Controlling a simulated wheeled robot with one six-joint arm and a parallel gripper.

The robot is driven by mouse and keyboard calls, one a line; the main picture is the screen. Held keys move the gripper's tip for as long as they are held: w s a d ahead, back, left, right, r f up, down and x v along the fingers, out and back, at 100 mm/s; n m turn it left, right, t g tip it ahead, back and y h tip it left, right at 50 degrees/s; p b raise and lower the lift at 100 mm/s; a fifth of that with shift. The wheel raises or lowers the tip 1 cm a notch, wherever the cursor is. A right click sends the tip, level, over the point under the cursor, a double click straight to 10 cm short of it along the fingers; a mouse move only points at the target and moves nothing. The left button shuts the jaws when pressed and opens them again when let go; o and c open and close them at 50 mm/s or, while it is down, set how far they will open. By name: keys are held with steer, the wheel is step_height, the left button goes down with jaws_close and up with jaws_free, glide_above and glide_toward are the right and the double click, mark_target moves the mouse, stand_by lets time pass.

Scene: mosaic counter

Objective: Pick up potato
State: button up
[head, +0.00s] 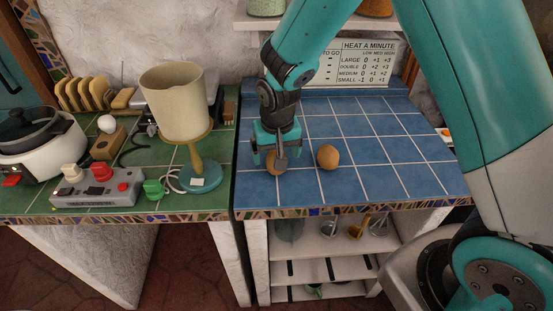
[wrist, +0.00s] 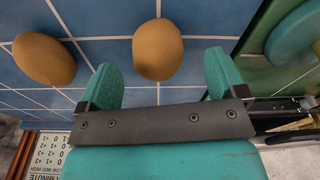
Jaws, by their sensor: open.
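Two smooth brown oval things lie on the blue tiles, and I cannot tell for sure which is the potato. One brown oval (head: 328,157) is in the open to the right of my gripper (head: 277,156); it shows at the left of the wrist view (wrist: 43,58). The other brown oval (head: 272,166) is mostly hidden by my gripper in the head view. In the wrist view this second oval (wrist: 158,48) lies just beyond the gap between my fingertips (wrist: 163,78). My gripper is open and empty, pointing down over it.
A lamp with a cream shade (head: 175,103) and teal base stands left on the green counter (head: 222,150). A control box with knobs (head: 98,188) and a white cooker (head: 38,145) are farther left. A sign (head: 355,63) stands at the back. The blue tiles (head: 400,150) to the right are clear.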

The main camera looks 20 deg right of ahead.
steer(key=shift+w+d+f+p, duration=0.15)
steer(key=shift+w+f+p, duration=0.05)
steer(key=shift+f, duration=0.75)
steer(key=shift+w+d+f+p, duration=0.1)
steer(key=shift+w+f+p, duration=0.1)
steer(key=shift+f, duration=0.7)
steer(key=c, duration=1)
steer(key=shift+c, duration=0.2)
steer(key=shift+r, duration=0.15)
